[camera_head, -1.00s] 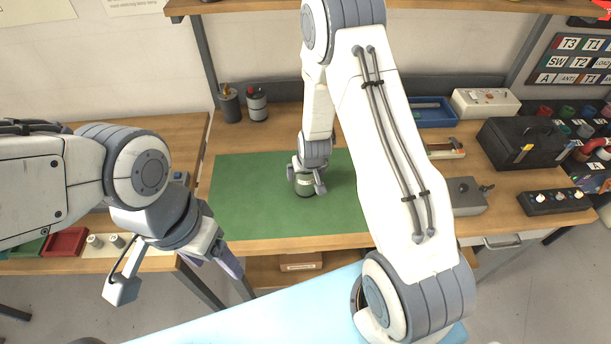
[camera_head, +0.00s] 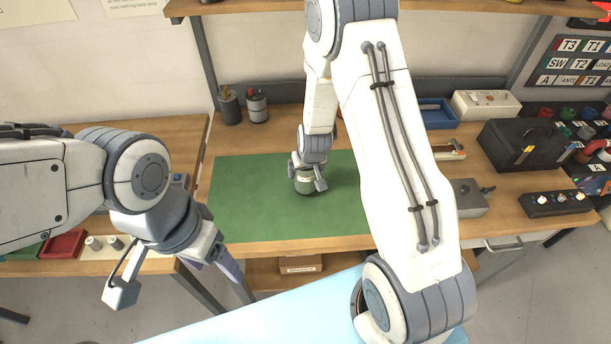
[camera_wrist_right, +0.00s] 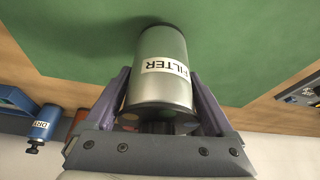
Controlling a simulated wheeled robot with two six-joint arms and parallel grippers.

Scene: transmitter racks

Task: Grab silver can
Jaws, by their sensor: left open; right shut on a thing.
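The silver can (camera_head: 305,185) is on the green mat (camera_head: 245,205), upright, near the middle of the workbench. In the right wrist view the can (camera_wrist_right: 160,92) carries a white label reading "FILTER". My right gripper (camera_head: 307,180) is shut on the can, with one finger on each side of it in the right wrist view (camera_wrist_right: 160,100). Whether the can touches the mat or is slightly above it I cannot tell. My left gripper (camera_head: 175,275) is open and empty at the lower left, away from the can and in front of the bench.
To the right are a blue tray (camera_head: 437,114), a white switch box (camera_head: 486,104) and a black case (camera_head: 522,145). A red bin (camera_head: 64,244) is at the lower left. Most of the mat is clear.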

